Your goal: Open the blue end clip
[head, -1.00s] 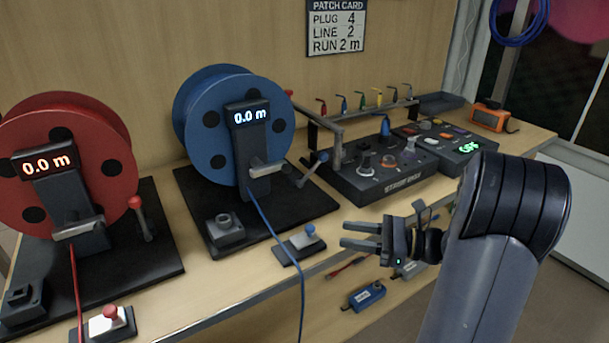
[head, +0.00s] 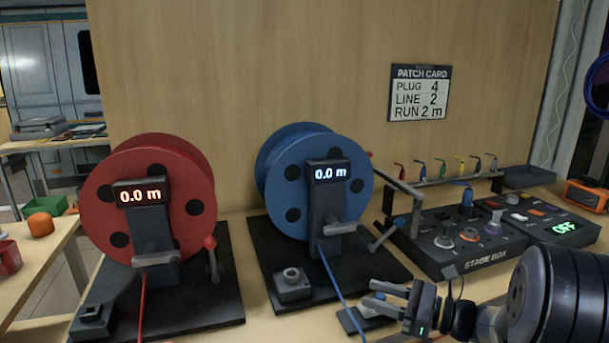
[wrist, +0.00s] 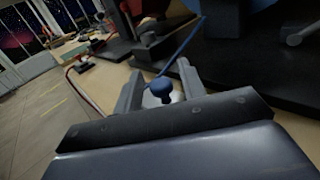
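The blue end clip (head: 350,321) sits near the front edge of the bench, below the blue reel (head: 315,180). In the head view, my gripper (head: 368,296) covers most of the clip, and its blue knob is hidden. In the wrist view, the clip's blue knob (wrist: 163,88) stands above a pale plate, between my two grey fingers. My gripper is open, with gaps showing between the fingers and the knob. The blue cable (head: 341,290) hangs from the reel and passes close by the clip.
The red reel (head: 150,200) stands left, with its red cable (head: 142,305). A stage box (head: 470,262) with knobs is close on the right. A dark socket block (head: 291,285) sits left of my gripper. A patch card (head: 419,93) hangs on the wall.

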